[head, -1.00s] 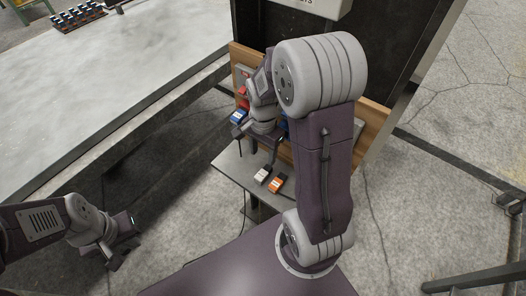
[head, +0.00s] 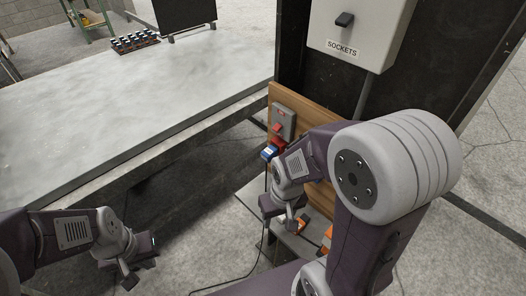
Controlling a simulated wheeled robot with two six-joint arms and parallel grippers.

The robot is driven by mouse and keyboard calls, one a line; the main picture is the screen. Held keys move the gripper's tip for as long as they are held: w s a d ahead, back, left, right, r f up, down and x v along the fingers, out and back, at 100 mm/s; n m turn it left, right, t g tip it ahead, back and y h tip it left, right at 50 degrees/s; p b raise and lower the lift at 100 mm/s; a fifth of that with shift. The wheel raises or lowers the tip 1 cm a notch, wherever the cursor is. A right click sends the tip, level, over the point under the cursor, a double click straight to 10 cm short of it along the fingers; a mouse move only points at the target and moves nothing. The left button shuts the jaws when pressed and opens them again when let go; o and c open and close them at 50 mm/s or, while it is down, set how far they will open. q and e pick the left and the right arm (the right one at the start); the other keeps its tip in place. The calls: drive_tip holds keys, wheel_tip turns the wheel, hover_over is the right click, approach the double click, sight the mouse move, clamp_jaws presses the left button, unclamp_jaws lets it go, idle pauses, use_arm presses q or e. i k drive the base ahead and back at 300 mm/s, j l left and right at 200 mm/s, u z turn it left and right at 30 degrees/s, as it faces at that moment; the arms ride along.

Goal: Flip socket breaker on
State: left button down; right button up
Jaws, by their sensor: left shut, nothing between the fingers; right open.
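The socket breaker is a pale box (head: 362,32) labelled SOCKETS, high on the dark panel in the head view. Its dark switch lever (head: 344,20) sticks out of the front. I cannot tell from the lever which position it is in. My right gripper (head: 292,226) is open, low in front of the wooden board and well below the box, partly hidden by its own wrist. My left gripper (head: 130,276) is shut and empty at the lower left, over the floor and far from the box.
A wooden board (head: 276,97) carries a grey socket plate (head: 284,118) with a red switch and a blue plug (head: 269,152). A small shelf (head: 250,197) holds orange items. A long grey table (head: 150,90) fills the left. My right arm covers part of the board.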

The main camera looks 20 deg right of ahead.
sight(344, 19)
drive_tip(key=k+z, duration=0.15)
drive_tip(key=z, duration=0.9)
drive_tip(key=i+j+z, duration=0.1)
drive_tip(key=z, duration=0.3)
